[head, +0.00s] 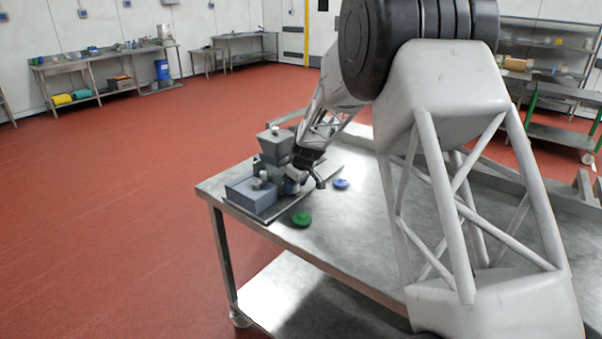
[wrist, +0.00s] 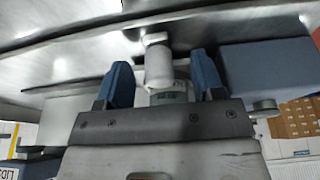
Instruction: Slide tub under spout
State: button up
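The grey bagger (head: 275,148), with a hopper on top, stands at the left end of the steel table. My gripper (head: 308,180) is low beside its right side; the fingers are small and partly hidden there. In the wrist view my gripper (wrist: 162,82) is open, with a blue finger on each side of a pale cylinder (wrist: 158,66). Gaps show between the cylinder and both fingers. I cannot tell whether this cylinder is the tub or part of the bagger. The spout is not clearly distinguishable in either view.
A green round piece (head: 302,220) and a blue round piece (head: 341,183) lie on the steel table (head: 345,225). A blue-grey box (head: 250,194) forms the bagger's front left. The table's left edge is close to it. The table front is clear.

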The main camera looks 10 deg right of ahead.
jog(key=shift+r, duration=0.1)
jog(key=shift+v, duration=2.4)
jog(key=v, duration=0.7)
jog(key=shift+r, duration=0.35)
